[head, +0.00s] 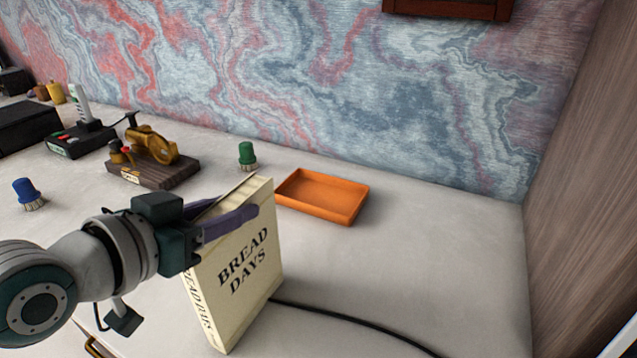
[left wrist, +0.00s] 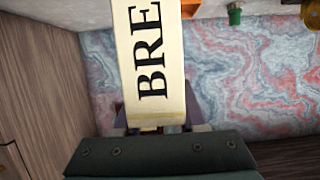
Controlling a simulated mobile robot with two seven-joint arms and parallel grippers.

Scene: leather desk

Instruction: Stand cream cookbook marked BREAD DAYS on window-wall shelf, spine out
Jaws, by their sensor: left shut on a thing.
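The cream cookbook (head: 243,275) marked BREAD DAYS is upright and slightly tilted above or on the light desk top; I cannot tell whether its lower edge touches. Its front cover faces me and its lettered spine is at the left edge. My left gripper (head: 232,222) is shut on the book near its top, with one purple finger across the cover. In the left wrist view the cookbook (left wrist: 150,65) fills the middle, with large black letters BRE, held between the fingers (left wrist: 155,128). My right gripper is not in view. No window-wall shelf can be made out with certainty.
An orange tray (head: 323,196) lies just behind the book. A green brush (head: 247,154), a blue brush (head: 27,193), a brass device on a wooden base (head: 150,160) and a joystick (head: 82,125) stand left. A black cable (head: 350,321) crosses the desk.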

